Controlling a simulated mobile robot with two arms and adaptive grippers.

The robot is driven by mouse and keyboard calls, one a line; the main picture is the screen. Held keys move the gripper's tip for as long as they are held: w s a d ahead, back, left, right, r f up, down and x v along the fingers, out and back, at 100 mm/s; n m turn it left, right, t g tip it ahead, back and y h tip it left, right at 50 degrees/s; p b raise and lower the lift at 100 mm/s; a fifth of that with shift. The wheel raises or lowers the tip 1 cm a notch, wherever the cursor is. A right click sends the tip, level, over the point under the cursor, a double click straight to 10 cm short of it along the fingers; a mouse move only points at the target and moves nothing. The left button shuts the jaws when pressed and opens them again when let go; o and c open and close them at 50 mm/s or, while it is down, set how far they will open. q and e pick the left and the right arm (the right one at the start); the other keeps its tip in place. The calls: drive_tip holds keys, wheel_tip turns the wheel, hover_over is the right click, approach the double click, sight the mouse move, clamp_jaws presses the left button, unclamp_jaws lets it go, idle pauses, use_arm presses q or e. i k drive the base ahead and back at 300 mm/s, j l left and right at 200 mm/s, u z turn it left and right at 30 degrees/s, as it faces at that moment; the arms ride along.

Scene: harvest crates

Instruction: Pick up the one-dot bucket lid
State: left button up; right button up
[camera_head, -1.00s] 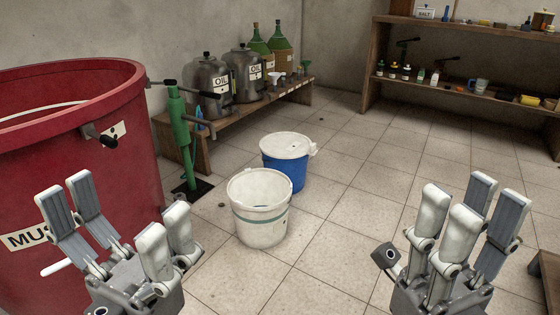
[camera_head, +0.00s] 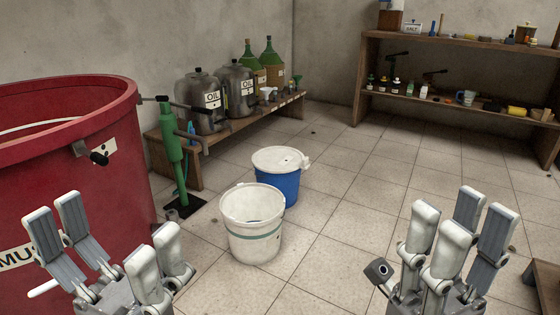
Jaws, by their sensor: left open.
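A white lid (camera_head: 279,160) sits on a blue bucket (camera_head: 277,187) on the floor near the middle of the head view. Small dark marks show on the lid, but I cannot count dots. An open white bucket (camera_head: 253,245) with a green band stands in front of it, partly hiding it. My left gripper (camera_head: 105,240) is open and empty at the lower left, in front of the red vat and well short of the lid. My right gripper (camera_head: 460,235) is open and empty at the lower right, also apart from the lid.
A big red vat (camera_head: 75,160) fills the left side. A green lever device (camera_head: 174,155) stands beside it. A low wooden bench (camera_head: 225,130) holds oil cans and green bottles. Wooden shelves (camera_head: 440,42) stand at the back right. The tiled floor right of the buckets is clear.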

sight(273, 159)
drive_tip(key=i+l+u, duration=0.5)
drive_tip(key=i+l, duration=0.3)
drive_tip(key=i, duration=0.4)
drive_tip(key=i+l+u, duration=0.45)
drive_tip(key=i+l, duration=0.6)
drive_tip(key=l, duration=0.15)
